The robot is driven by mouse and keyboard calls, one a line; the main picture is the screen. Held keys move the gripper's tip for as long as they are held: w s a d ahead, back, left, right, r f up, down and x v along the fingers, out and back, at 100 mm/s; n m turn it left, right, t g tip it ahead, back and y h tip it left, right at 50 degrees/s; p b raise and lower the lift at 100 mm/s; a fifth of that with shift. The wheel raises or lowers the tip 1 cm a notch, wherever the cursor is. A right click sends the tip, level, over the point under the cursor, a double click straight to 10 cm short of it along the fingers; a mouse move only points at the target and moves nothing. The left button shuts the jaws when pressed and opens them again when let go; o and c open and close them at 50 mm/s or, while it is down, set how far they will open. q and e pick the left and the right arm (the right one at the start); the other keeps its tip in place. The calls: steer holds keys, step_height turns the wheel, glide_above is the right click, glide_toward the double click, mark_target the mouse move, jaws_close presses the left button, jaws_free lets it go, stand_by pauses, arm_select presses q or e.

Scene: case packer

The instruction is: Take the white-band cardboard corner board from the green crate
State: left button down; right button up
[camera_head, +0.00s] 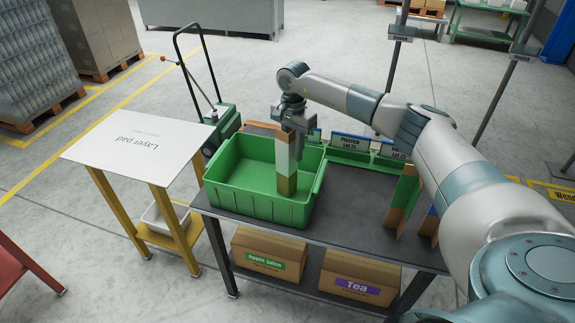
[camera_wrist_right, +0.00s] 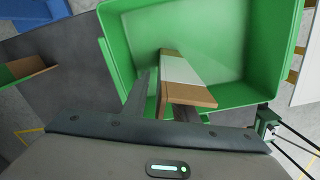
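The corner board (camera_head: 284,158) has a wide white band between brown cardboard ends. It stands roughly upright at the right side of the green crate (camera_head: 245,203); I cannot tell whether its lower end touches the crate floor. My right gripper (camera_head: 293,122) points down at its upper end. In the right wrist view the board (camera_wrist_right: 186,70) runs away from the fingers (camera_wrist_right: 163,100) into the crate. One finger is left of its near edge and the other is partly hidden behind it; contact is unclear. My left gripper is not in view.
The crate stands on a dark bench (camera_head: 345,219). More boards (camera_head: 403,203) stand at the bench's right, and green labelled bins (camera_head: 350,157) line its back. A layer pad table (camera_head: 138,143) is at the left. Boxes of apple juice (camera_head: 268,252) and tea (camera_head: 358,278) sit below.

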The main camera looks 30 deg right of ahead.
steer(key=shift+c, duration=0.4)
jaws_close()
steer(key=shift+r, duration=0.1)
step_height(320, 180, up, 8)
steer(key=b, duration=0.3)
steer(key=shift+r+b, duration=0.2)
steer(key=shift+b, duration=0.15)
steer(key=shift+r, duration=0.75)
